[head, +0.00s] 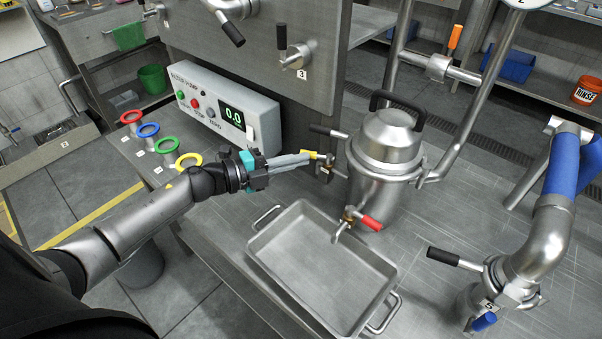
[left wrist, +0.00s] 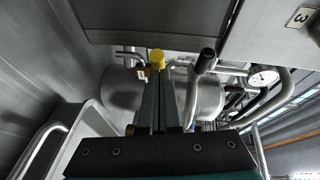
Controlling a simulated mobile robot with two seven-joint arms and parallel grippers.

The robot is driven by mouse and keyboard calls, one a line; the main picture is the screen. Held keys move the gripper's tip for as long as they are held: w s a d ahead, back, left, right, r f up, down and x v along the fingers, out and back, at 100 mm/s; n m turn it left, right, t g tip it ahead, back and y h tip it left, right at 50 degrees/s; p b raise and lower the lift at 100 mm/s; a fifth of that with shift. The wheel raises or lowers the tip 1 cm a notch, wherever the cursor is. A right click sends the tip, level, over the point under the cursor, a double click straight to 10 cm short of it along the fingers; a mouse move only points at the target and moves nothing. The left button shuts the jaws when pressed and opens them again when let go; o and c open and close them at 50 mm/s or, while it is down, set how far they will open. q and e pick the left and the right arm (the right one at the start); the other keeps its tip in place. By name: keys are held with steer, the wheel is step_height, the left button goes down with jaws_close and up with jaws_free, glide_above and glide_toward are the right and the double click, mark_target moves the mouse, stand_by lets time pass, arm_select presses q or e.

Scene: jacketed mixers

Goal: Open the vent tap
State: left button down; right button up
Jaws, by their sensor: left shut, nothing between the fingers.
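A steel lidded vessel (head: 385,152) with a black lid handle stands on the bench in the head view. On its left side is a small brass tap with a yellow handle (head: 310,153), which looks like the vent tap. The yellow handle end also shows in the left wrist view (left wrist: 158,57), just beyond the fingers. My left gripper (head: 308,158) is shut and empty, its tips right beside this tap; I cannot tell whether they touch it. The fingers partly hide the tap. A second tap with a red handle (head: 371,223) is low on the vessel's front. My right gripper is out of view.
A steel tray (head: 320,265) lies below the red-handled tap. A control box (head: 222,105) reading 0.0 and several coloured rings (head: 148,130) are behind my left arm. A black-handled valve (head: 452,258) and blue-sleeved pipe (head: 563,165) stand at the right.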

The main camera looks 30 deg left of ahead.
mark_target(298, 151)
arm_select(q)
steer(key=shift+w+a+m+g+h+b, duration=0.4)
steer(key=shift+w+m+h+b, duration=0.2)
steer(key=shift+b, duration=0.2)
steer(key=shift+w+a+m+g+h+b, duration=0.3)
steer(key=shift+w+m+g+h+b, duration=0.15)
steer(key=shift+w+b, duration=0.25)
steer(key=shift+a, duration=0.1)
